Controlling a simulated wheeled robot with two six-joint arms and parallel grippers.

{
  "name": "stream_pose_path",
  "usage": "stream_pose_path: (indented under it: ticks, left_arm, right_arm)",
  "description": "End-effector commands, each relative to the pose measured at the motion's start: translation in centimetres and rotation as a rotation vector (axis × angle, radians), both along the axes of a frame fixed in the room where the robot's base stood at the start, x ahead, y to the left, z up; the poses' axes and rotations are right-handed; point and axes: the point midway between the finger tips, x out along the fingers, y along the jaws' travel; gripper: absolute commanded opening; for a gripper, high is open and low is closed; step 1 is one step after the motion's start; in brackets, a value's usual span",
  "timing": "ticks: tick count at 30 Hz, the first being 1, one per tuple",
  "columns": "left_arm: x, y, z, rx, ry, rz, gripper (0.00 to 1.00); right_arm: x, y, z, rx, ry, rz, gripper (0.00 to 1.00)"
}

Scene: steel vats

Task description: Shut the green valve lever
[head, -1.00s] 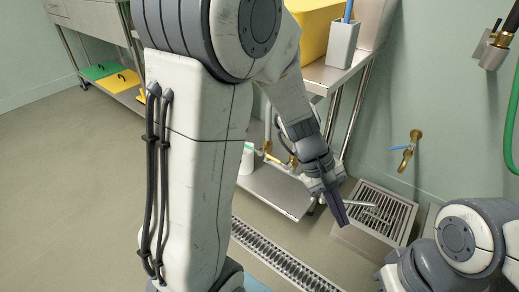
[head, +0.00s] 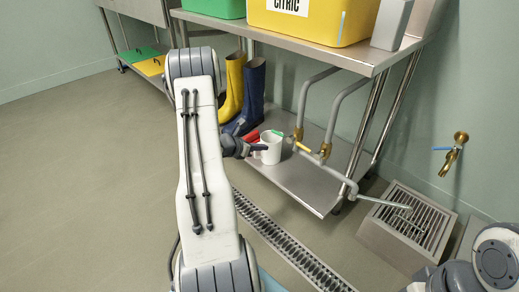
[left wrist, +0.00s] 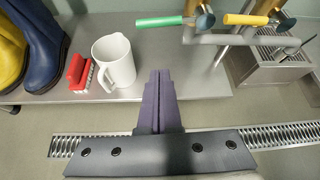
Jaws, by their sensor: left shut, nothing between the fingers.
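The green valve lever (left wrist: 160,21) sticks out to the left from its brass valve at the top of the left wrist view. In the head view only a small green bit of the lever (head: 299,134) shows above the white mug. My left gripper (left wrist: 159,76) is shut and empty, below the lever in the left wrist view and apart from it. In the head view the left gripper (head: 260,148) is in front of the mug. My right arm shows at the lower right of the head view, but its gripper is out of sight.
A yellow lever (left wrist: 245,19) sits on the neighbouring valve. A white mug (left wrist: 114,62), a red brush (left wrist: 78,72) and boots (left wrist: 38,45) stand on the low steel shelf (head: 318,190). Grey pipes (head: 348,100) run beside the valves. A floor drain (head: 285,245) crosses the floor.

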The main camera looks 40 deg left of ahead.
Motion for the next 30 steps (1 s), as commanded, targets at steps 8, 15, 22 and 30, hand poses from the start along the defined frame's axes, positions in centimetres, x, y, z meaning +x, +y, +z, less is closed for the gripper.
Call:
stream_pose_path:
  ticks: [8, 15, 22, 30]
  left_arm:
    - [5.3, -0.9, -3.6, 0.003, -0.001, -0.007, 0.0]
    - [5.9, -0.5, 0.0, 0.005, -0.002, -0.004, 0.0]
    - [6.0, -0.5, 0.9, 0.002, 0.002, -0.003, 0.0]
    - [6.0, -0.5, 1.0, 0.002, 0.001, -0.003, 0.0]
  right_arm:
    - [0.0, 0.0, -3.6, 0.0, 0.0, 0.0, 0.0]
    - [0.0, 0.0, -4.2, 0.0, 0.0, 0.0, 0.0]
    - [0.0, 0.0, -4.3, 0.0, 0.0, 0.0, 0.0]
    - [0.0, 0.0, -4.1, 0.0, 0.0, 0.0, 0.0]
